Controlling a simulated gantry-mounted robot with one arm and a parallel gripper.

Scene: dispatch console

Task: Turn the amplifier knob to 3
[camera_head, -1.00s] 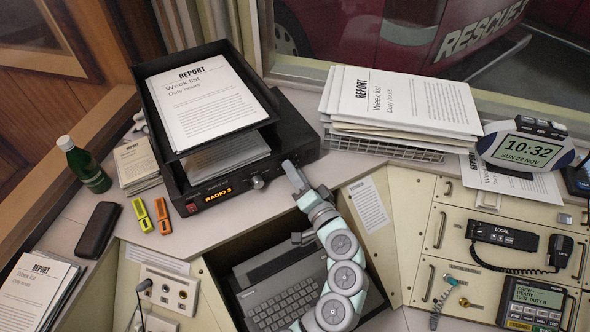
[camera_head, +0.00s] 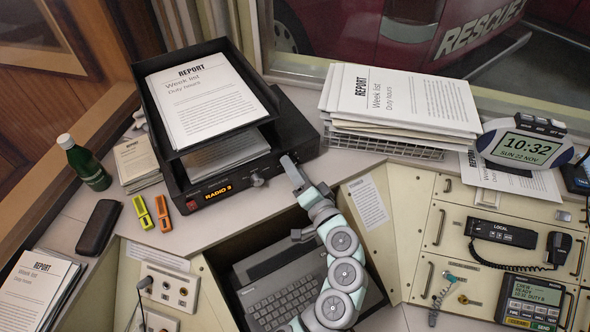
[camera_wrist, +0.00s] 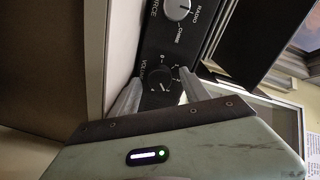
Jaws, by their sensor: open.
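The amplifier (camera_head: 296,138) is a black box under a paper tray, with a lit display (camera_head: 218,193) that seems to read RADIO 3. Its silver source knob (camera_head: 257,180) shows left of my gripper (camera_head: 288,162), which is at the right part of the front panel. In the wrist view the dark volume knob (camera_wrist: 160,84) lies between the open fingers of my gripper (camera_wrist: 160,90), one on each side. Small scale numbers show beside it; I cannot read its exact setting. The silver source knob (camera_wrist: 177,9) is above it. Contact between fingers and knob cannot be told.
The black paper tray (camera_head: 150,100) stands on the amplifier. A stack of reports (camera_head: 400,100) is to the right. A keyboard device (camera_head: 285,290) sits in a recess beneath my arm. Markers (camera_head: 163,213), a phone (camera_head: 99,228) and a green bottle (camera_head: 84,163) are at left.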

